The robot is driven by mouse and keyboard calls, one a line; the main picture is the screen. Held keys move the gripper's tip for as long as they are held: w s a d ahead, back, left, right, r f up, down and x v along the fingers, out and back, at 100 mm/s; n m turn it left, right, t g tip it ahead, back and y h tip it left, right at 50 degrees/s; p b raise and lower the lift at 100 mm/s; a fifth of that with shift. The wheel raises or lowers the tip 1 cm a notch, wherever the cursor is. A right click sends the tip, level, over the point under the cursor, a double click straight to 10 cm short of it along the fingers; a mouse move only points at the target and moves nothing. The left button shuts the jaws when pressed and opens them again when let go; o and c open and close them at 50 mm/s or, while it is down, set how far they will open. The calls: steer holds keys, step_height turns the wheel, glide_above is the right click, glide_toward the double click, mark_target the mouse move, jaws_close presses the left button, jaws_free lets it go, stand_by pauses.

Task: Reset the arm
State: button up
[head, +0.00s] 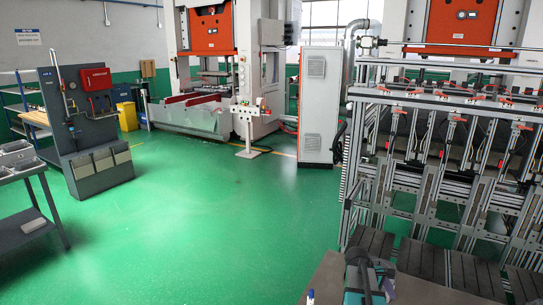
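Part of my own arm, dark with teal and grey pieces, shows at the bottom edge of the head view, right of centre. It sits low over a brown-grey flat surface at the frame's edge. No gripper fingers can be made out, so my gripper is not in view. No foil tray can be made out.
A metal rack (437,95) with several red-handled clamps fills the right side. A white cabinet (316,105) and orange-and-white presses (207,30) stand behind. A grey tool panel (88,125) and a grey cart (30,205) stand left. The green floor (215,215) between is clear.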

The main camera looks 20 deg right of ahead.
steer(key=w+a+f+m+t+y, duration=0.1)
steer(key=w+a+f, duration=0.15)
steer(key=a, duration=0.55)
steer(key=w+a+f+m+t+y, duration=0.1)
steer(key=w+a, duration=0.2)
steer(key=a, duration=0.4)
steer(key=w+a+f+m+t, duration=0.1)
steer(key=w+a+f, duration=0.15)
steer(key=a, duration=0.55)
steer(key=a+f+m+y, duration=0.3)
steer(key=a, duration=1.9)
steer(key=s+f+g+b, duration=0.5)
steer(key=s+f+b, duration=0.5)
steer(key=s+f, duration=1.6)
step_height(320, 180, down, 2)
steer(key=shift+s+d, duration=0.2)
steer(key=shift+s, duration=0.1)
